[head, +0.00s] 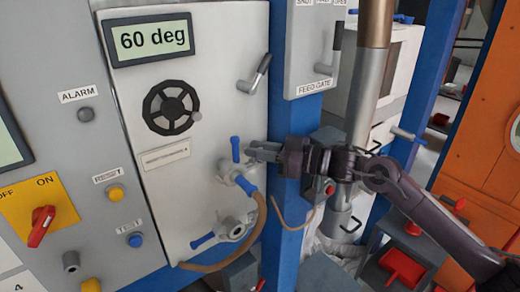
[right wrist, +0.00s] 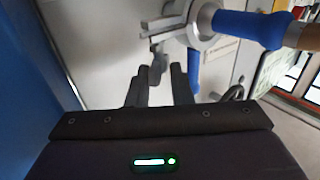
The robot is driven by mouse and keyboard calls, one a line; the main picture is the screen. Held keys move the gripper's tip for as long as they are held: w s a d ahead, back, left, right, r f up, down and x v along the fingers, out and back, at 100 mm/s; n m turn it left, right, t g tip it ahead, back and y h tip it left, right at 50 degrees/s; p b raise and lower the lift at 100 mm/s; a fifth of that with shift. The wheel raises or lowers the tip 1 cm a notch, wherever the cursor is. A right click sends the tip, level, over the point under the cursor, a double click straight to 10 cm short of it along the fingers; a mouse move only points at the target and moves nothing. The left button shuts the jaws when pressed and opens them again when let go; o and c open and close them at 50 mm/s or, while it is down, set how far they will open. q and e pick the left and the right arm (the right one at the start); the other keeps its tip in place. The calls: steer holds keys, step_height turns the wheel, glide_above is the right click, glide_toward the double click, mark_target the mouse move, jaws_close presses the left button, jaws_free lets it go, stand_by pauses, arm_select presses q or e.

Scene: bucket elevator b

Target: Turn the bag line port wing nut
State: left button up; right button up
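A metal port (head: 229,172) with blue handles and a hose sits on the pale panel in the head view. It also shows at the top of the right wrist view (right wrist: 205,22). A flat grey metal piece (right wrist: 160,30) juts from its left side there and may be the wing nut; I cannot tell for sure. My right gripper (head: 252,152) is just right of the upper blue handle (head: 236,149). In the right wrist view its fingers (right wrist: 159,80) are apart, with nothing clearly held. A small dark grey part (right wrist: 157,62) shows beyond them. My left gripper is out of view.
A lower port (head: 232,229) with a blue handle is beneath. A brown hose (head: 258,222) curves down from the upper port. A black handwheel (head: 171,107) and a "60 deg" display (head: 150,39) are above. A blue post (head: 287,200) stands close right.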

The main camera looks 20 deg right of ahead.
jaws_close()
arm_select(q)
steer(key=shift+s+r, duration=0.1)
arm_select(e)
steer(key=shift+s+a+m+t+h, duration=0.1)
steer(key=shift+s+m+t+h, duration=0.05)
steer(key=shift+m+t+h, duration=0.2)
arm_select(q)
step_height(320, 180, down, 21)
steer(key=b, duration=2.1)
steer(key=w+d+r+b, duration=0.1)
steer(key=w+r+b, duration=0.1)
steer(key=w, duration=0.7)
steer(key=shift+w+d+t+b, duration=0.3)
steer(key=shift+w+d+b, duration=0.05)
steer(key=shift+b, duration=0.35)
arm_select(e)
steer(key=shift+s+a+m+t+h, duration=0.2)
steer(key=shift+m+t+h, duration=0.8)
steer(key=shift+m+h, duration=1.65)
steer(key=shift+w+a+m+t+h, duration=0.2)
steer(key=shift+m+t+h, duration=1.2)
steer(key=shift+h, duration=2.1)
steer(key=shift+s+a+m+t+h, duration=0.25)
steer(key=shift+m+t+h, duration=0.4)
steer(key=shift+m+h, duration=2.15)
steer(key=shift+r+n+h, duration=0.1)
steer(key=shift+n+h, duration=0.2)
